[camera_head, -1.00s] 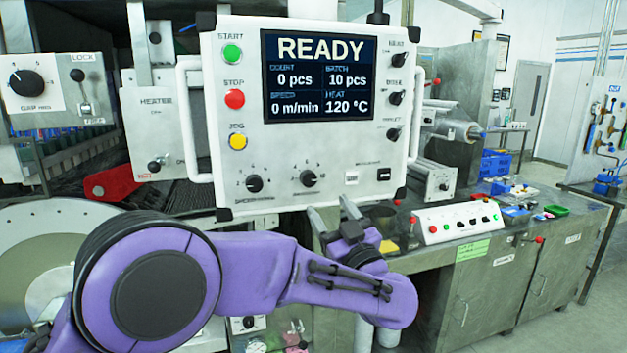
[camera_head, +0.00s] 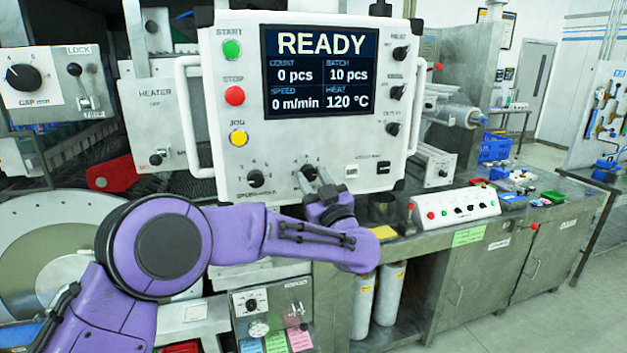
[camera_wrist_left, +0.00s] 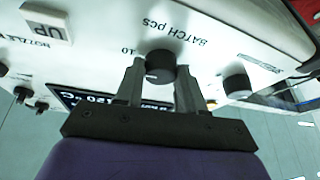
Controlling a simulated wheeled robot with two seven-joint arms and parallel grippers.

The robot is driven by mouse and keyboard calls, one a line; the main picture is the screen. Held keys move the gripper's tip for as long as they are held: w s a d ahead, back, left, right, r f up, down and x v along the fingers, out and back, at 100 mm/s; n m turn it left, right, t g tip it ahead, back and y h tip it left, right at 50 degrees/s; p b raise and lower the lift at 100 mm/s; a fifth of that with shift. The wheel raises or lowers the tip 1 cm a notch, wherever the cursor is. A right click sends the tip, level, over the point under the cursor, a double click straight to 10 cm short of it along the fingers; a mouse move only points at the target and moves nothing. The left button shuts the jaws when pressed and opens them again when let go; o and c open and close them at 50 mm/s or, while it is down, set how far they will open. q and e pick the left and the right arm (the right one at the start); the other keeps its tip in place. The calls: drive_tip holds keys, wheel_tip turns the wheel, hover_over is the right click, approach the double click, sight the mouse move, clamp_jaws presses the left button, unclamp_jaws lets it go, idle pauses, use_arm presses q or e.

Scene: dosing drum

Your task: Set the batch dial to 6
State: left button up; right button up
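The batch dial (camera_head: 309,171) is a black knob low on the white control panel (camera_head: 300,140), partly hidden by my left gripper (camera_head: 314,178). In the left wrist view the dial (camera_wrist_left: 160,64) sits between the two fingers of my left gripper (camera_wrist_left: 160,80), under the "BATCH pcs" lettering. The fingers are open on both sides of it, with narrow gaps showing. The panel's screen (camera_head: 320,72) reads READY and BATCH 10 pcs. My right gripper is in neither view.
A speed dial (camera_head: 256,179) is left of the batch dial. Green start (camera_head: 232,49), red stop (camera_head: 235,96) and yellow jog (camera_head: 239,138) buttons line the panel's left side. Small knobs line its right side. A workbench (camera_head: 440,240) with a button box (camera_head: 455,208) stands right.

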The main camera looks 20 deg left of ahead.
use_arm(q)
drive_tip(key=n+g+b, duration=0.1)
drive_tip(key=n, duration=0.1)
drive_tip(key=n+y+b, duration=0.1)
drive_tip(key=n+b, duration=0.1)
drive_tip(key=shift+d+f+g, duration=0.1)
drive_tip(key=shift+f+g, duration=0.1)
drive_tip(key=shift+g, duration=0.2)
drive_tip(key=n+g+b, duration=0.1)
drive_tip(key=n, duration=0.1)
drive_tip(key=n+g+b, duration=0.1)
drive_tip(key=n, duration=0.1)
drive_tip(key=shift+w+r+n+y, duration=0.1)
drive_tip(key=shift+r+n+y, duration=0.05)
drive_tip(key=shift+n+y, duration=0.2)
drive_tip(key=n+g+b, duration=0.1)
drive_tip(key=n, duration=0.2)
drive_tip(key=shift+d+r+g, duration=0.1)
drive_tip(key=shift+r+g, duration=0.05)
drive_tip(key=shift+g, duration=0.15)
drive_tip(key=n+g+h, duration=0.1)
drive_tip(key=n, duration=0.2)
drive_tip(key=shift+r, duration=0.1)
drive_tip(key=n+h, duration=0.1)
drive_tip(key=n, duration=0.1)
drive_tip(key=n+g+b, duration=0.1)
drive_tip(key=n, duration=0.2)
drive_tip(key=shift+r+h, duration=0.1)
drive_tip(key=shift+h, duration=0.25)
drive_tip(key=shift+n, duration=0.25)
